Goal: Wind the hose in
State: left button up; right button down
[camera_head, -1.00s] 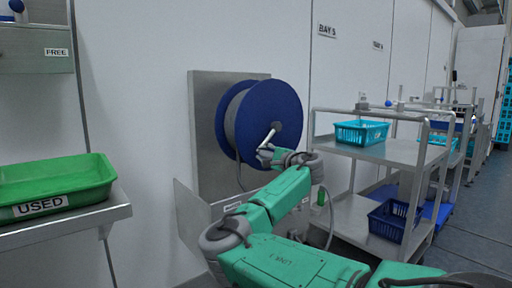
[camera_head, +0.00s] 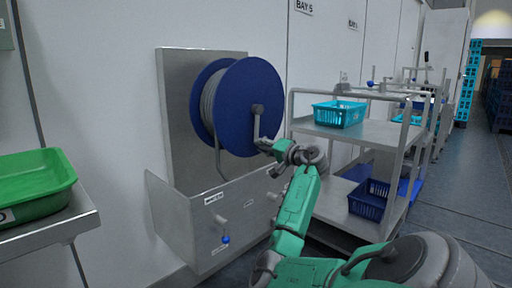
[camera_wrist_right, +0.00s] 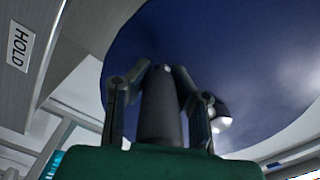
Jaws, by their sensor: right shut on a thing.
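The hose reel has a large blue disc (camera_head: 250,90) and stands on a steel wall plate (camera_head: 178,120). Grey hose (camera_head: 209,104) is wound on its drum, and a length (camera_head: 218,158) hangs below it. A crank (camera_head: 257,118) runs down from the middle of the disc. My right gripper (camera_head: 266,145) is at the crank's lower end. In the right wrist view, its two fingers (camera_wrist_right: 160,88) close on a dark cylindrical handle (camera_wrist_right: 160,112), with the blue disc behind. The hose's free end cannot be made out. My left gripper is not in view.
A steel box (camera_head: 188,225) with a blue-tipped valve (camera_head: 225,239) juts out below the reel. A steel trolley (camera_head: 385,150) with a turquoise basket (camera_head: 339,114) and a dark blue basket (camera_head: 370,199) stands close right. A green tray (camera_head: 35,190) sits on a shelf at left.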

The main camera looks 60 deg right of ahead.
jog(key=shift+s+d+f+n, duration=0.15)
jog(key=shift+d+f+n, duration=0.15)
jog(key=shift+d, duration=0.2)
jog(key=shift+r, duration=0.15)
jog(key=c, duration=1.4)
grip_release()
jog(key=shift+s+d, duration=0.1)
jog(key=shift+c, duration=0.2)
jog(key=shift+o, duration=0.8)
jog(key=shift+d, duration=0.2)
jog(key=shift+s, duration=0.15)
jog(key=v, duration=1.1)
jog(key=shift+s+f, duration=0.25)
jog(key=shift+s, duration=0.05)
